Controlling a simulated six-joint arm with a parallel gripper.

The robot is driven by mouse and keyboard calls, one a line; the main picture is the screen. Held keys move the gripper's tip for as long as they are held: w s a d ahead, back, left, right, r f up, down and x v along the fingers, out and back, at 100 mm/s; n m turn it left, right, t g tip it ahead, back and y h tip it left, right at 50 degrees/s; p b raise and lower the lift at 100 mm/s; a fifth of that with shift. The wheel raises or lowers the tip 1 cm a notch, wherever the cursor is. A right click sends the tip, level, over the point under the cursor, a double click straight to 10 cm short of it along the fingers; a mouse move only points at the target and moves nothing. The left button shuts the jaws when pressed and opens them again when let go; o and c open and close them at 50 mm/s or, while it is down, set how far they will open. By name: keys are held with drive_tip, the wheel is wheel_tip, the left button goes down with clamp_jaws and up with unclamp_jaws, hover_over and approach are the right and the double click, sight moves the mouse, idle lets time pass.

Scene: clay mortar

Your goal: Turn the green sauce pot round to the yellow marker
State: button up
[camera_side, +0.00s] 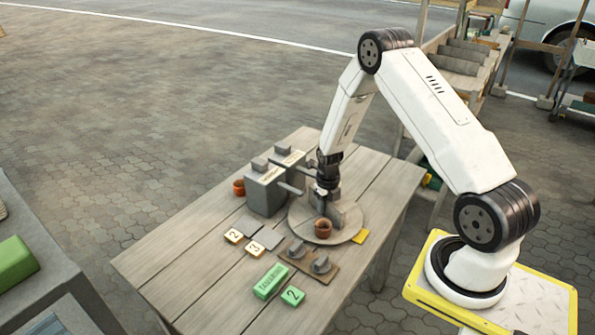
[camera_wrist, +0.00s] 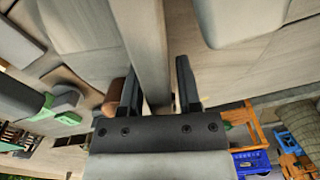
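A terracotta pot (camera_side: 322,228) stands upright near the front rim of a round turntable (camera_side: 350,217). A brown rounded shape (camera_wrist: 115,92), perhaps this pot, shows beside the left finger in the wrist view. No pot looks green here. A yellow marker (camera_side: 361,236) lies at the turntable's right front edge. A grey upright bar (camera_side: 331,211) stands across the turntable; it also shows in the wrist view (camera_wrist: 150,45). My gripper (camera_side: 328,190) is low over the turntable. In the wrist view its fingers (camera_wrist: 157,72) straddle the bar, with a narrow gap at the right finger.
Two grey boxes with spouts (camera_side: 266,190) stand behind the turntable, with another terracotta pot (camera_side: 239,187) at left. Numbered tiles (camera_side: 234,236), a brown board with two grey knobs (camera_side: 309,262) and a green labelled block (camera_side: 271,280) lie in front. The table's left end is clear.

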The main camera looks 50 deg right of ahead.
drive_tip(key=shift+o, duration=0.7)
drive_tip(key=shift+r, duration=3.9)
drive_tip(key=shift+s+d, duration=0.1)
clamp_jaws()
drive_tip(key=s+d+r+n+y, duration=0.1)
drive_tip(key=s+d+r+n, duration=0.2)
drive_tip(key=n, duration=0.6)
drive_tip(key=s+d+r+n+y, duration=0.1)
drive_tip(key=s+d+r+n, duration=0.2)
drive_tip(key=s+n, duration=0.3)
drive_tip(key=n, duration=0.3)
drive_tip(key=shift+d+t+y, duration=0.25)
drive_tip(key=shift+t+y, duration=0.05)
drive_tip(key=shift+t, duration=0.1)
